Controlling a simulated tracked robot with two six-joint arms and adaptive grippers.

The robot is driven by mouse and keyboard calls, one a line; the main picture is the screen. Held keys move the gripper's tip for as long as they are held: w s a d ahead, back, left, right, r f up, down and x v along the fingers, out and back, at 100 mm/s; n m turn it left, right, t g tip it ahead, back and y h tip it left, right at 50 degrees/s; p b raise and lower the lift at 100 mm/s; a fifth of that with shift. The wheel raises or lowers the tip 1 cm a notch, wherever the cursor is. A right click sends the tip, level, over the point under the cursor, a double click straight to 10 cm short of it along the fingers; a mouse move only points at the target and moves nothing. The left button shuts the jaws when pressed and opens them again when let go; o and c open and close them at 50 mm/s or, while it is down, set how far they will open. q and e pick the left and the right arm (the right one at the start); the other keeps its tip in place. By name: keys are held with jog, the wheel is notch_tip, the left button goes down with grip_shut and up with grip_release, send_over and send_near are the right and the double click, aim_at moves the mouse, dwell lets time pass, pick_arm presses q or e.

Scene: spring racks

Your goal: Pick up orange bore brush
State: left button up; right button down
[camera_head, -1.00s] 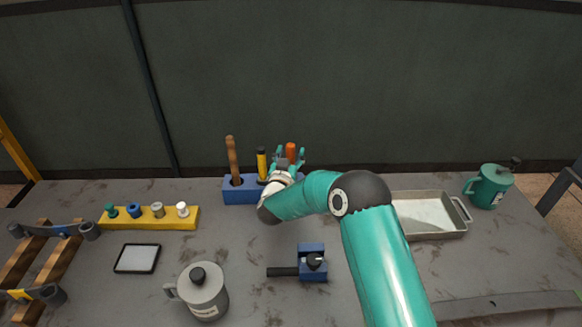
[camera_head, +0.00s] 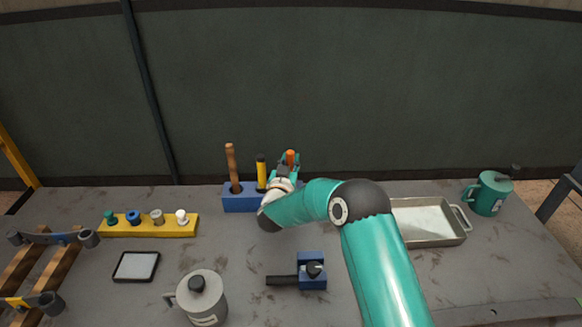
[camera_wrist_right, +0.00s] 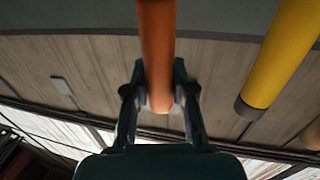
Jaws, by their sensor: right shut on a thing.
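The orange bore brush (camera_head: 291,155) stands upright at the back of the table, near the right end of the blue block (camera_head: 236,200). Its orange handle (camera_wrist_right: 157,50) runs down between my fingers in the right wrist view. My right gripper (camera_head: 288,165) is shut on this handle, with one finger on each side; it also shows in the right wrist view (camera_wrist_right: 160,92). The brush's lower part is hidden behind my gripper and wrist, so I cannot tell if it still sits in the block. My left gripper is not in view.
A yellow-handled tool (camera_head: 261,172) stands close beside, also in the right wrist view (camera_wrist_right: 278,58). A wooden-handled tool (camera_head: 232,168) is further left. A yellow rack (camera_head: 150,228), grey can (camera_head: 203,300), blue fixture (camera_head: 312,272) and metal tray (camera_head: 430,239) surround bare table.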

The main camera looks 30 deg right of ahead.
notch_tip(320, 180, up, 20)
jog(key=shift+b, duration=0.45)
jog(key=shift+f, duration=0.1)
dwell(0.4)
